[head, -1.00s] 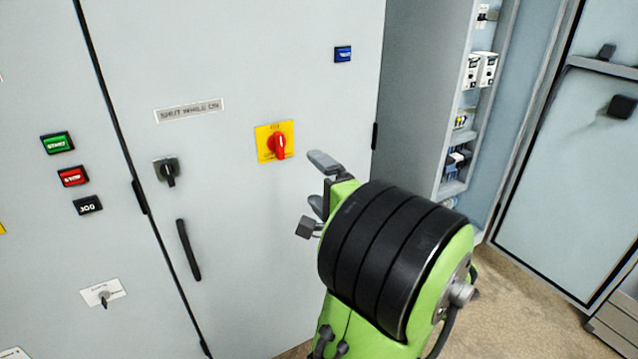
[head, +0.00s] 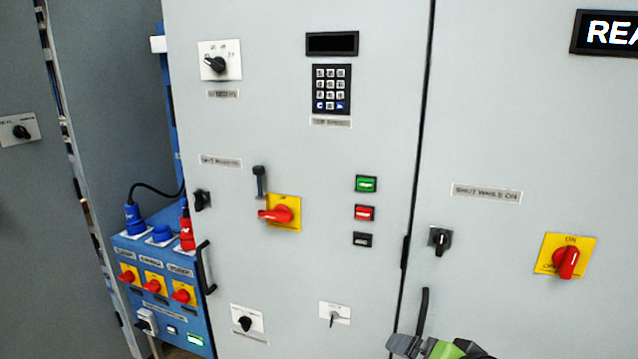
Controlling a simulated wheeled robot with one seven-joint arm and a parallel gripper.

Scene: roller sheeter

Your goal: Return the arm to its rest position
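The tip of my gripper (head: 404,345) shows at the bottom edge in the head view, right of the middle. Only a grey finger part and a bit of my green arm show. The rest of the arm is cut off by the frame. It appears in front of the lower part of the right cabinet door, near a black door handle (head: 422,311). I see nothing held, but the gap between the fingers is not visible.
A grey cabinet front (head: 300,120) with a keypad (head: 331,89), a red-handled switch (head: 276,214) and push buttons fills the middle. A red rotary switch on a yellow plate (head: 548,264) is at right. A blue socket box (head: 125,243) with plugs stands left.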

